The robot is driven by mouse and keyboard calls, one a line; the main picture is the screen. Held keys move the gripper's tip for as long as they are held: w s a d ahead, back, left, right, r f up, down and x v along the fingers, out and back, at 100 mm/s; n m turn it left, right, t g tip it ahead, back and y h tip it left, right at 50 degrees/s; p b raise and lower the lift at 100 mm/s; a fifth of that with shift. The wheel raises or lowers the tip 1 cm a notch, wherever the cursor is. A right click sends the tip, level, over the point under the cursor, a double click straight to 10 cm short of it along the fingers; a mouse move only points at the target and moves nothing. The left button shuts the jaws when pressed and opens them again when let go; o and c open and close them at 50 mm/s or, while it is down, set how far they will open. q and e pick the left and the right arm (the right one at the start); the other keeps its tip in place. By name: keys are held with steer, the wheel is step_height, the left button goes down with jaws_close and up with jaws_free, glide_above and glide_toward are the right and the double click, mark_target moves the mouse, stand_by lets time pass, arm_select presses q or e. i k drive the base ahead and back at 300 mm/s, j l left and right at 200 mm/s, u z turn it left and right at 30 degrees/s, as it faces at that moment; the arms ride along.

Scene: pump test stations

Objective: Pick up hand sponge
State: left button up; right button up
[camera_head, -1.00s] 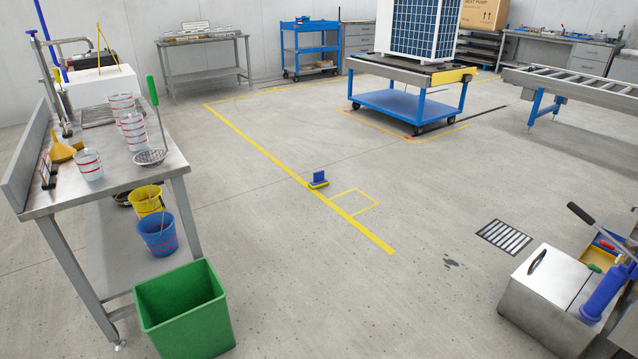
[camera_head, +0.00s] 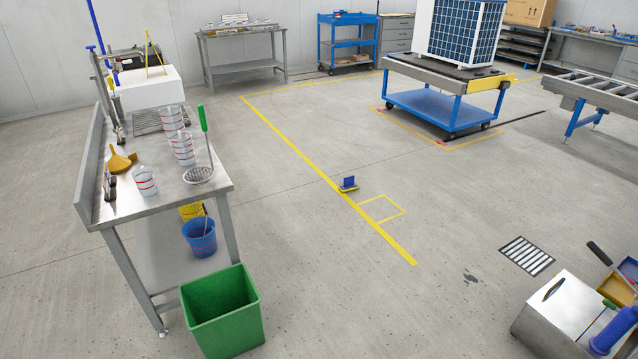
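A small blue and yellow object (camera_head: 348,184) is on the open floor beside the long yellow line. It has an upright blue part on a yellow base. It may be the hand sponge, but it is too small to tell. No other thing in view is clearly a hand sponge. Neither of my grippers is in view.
A steel bench (camera_head: 160,195) with beakers and a strainer stands at left, a green bin (camera_head: 222,310) at its front. A blue trolley (camera_head: 425,106) stands at the back. A metal box (camera_head: 560,318) is at lower right.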

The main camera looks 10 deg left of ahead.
mark_target(349, 185)
steer(key=i+u, duration=0.2)
steer(key=i, duration=3.65)
steer(key=i+z, duration=0.2)
steer(key=i, duration=0.3)
steer(key=i+j+z, duration=0.2)
steer(key=i, duration=0.25)
steer(key=i+j+z, duration=0.2)
steer(key=i, duration=0.3)
